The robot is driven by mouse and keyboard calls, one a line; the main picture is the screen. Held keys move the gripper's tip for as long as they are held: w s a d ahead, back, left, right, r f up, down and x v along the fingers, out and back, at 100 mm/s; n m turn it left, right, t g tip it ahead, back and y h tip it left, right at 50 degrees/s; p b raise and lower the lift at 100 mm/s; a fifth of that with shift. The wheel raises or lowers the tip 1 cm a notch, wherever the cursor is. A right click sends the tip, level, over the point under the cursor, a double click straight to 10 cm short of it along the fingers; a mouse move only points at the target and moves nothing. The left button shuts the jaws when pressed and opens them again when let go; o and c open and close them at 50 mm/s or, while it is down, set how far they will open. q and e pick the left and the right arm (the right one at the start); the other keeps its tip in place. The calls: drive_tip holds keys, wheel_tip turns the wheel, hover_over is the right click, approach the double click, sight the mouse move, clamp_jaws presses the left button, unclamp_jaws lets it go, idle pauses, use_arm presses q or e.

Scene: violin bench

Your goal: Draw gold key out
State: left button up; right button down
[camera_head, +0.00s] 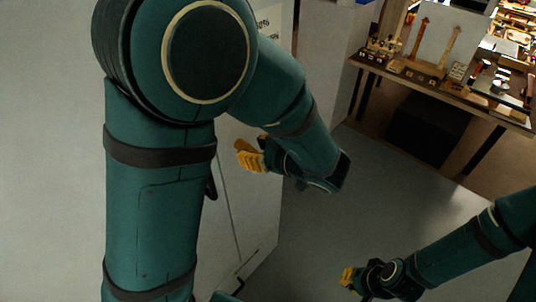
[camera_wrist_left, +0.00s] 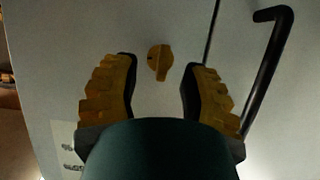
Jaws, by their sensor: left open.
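The gold key (camera_wrist_left: 159,62) shows in the left wrist view as a small rounded bow with a narrower stub, against a pale cabinet door (camera_wrist_left: 160,25). My left gripper (camera_wrist_left: 160,72) is open, with one yellow-padded finger on each side of the key in the picture. Neither finger appears to touch the key. In the head view my left gripper (camera_head: 249,157) is beside the pale cabinet front, and the key cannot be made out there. My right gripper (camera_head: 348,279) is low over the floor, away from the cabinet; its opening is too small to judge.
A black bar handle (camera_wrist_left: 266,75) stands out from the door close to the right finger. A dark seam (camera_wrist_left: 212,30) runs beside it. A workbench (camera_head: 450,88) with violin parts stands at the back right. The grey floor (camera_head: 350,200) between is clear.

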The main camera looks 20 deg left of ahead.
use_arm(q)
drive_tip(key=shift+w+a+f, duration=0.1)
drive_tip(key=shift+a+f, duration=0.05)
drive_tip(key=shift+a, duration=0.3)
clamp_jaws()
idle(0.6)
